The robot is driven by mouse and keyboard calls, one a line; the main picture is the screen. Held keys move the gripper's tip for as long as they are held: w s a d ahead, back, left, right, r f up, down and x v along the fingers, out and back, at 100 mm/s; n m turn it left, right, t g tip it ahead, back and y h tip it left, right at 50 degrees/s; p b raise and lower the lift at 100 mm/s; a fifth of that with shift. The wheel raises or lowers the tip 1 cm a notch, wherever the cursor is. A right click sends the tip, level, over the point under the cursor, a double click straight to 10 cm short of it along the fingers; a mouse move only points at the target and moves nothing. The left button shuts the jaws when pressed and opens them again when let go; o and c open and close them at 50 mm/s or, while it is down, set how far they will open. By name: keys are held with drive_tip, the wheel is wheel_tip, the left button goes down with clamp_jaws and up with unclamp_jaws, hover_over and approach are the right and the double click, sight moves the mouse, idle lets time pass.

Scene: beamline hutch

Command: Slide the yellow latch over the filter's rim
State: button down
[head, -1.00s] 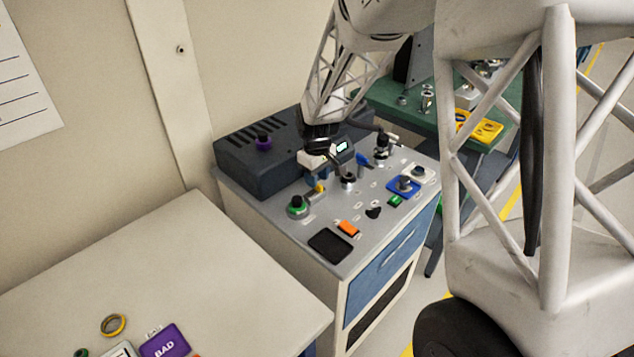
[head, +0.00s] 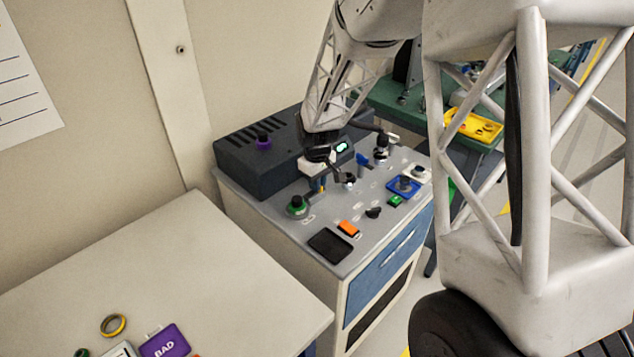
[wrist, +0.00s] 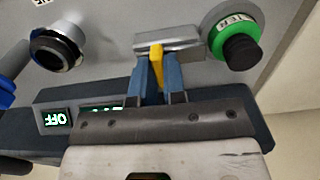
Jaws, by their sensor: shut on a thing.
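The yellow latch (wrist: 156,54) stands on a grey metal block (wrist: 185,43) in the wrist view. My gripper (wrist: 158,78) has its two blue fingers closed on the latch, one on each side. The filter (wrist: 219,36), with a green labelled rim and a black knob, is to the right of the block. The latch is apart from the rim. In the head view, the filter (head: 298,208) sits at the bench's left front, and my gripper (head: 320,183) points down just right of it. The latch is mostly hidden there.
A dark console (head: 250,160) with a purple knob runs behind the gripper. A black-topped round fitting (wrist: 55,46) is left of the block. A black pad (head: 330,244), an orange block (head: 348,228) and a blue tray (head: 404,187) lie on the bench top.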

sight(313, 193)
drive_tip(key=shift+s+a, duration=0.65)
drive_tip(key=shift+a, duration=0.05)
drive_tip(key=c, duration=1.2)
unclamp_jaws()
drive_tip(key=shift+r, duration=0.1)
drive_tip(key=shift+r, duration=3.8)
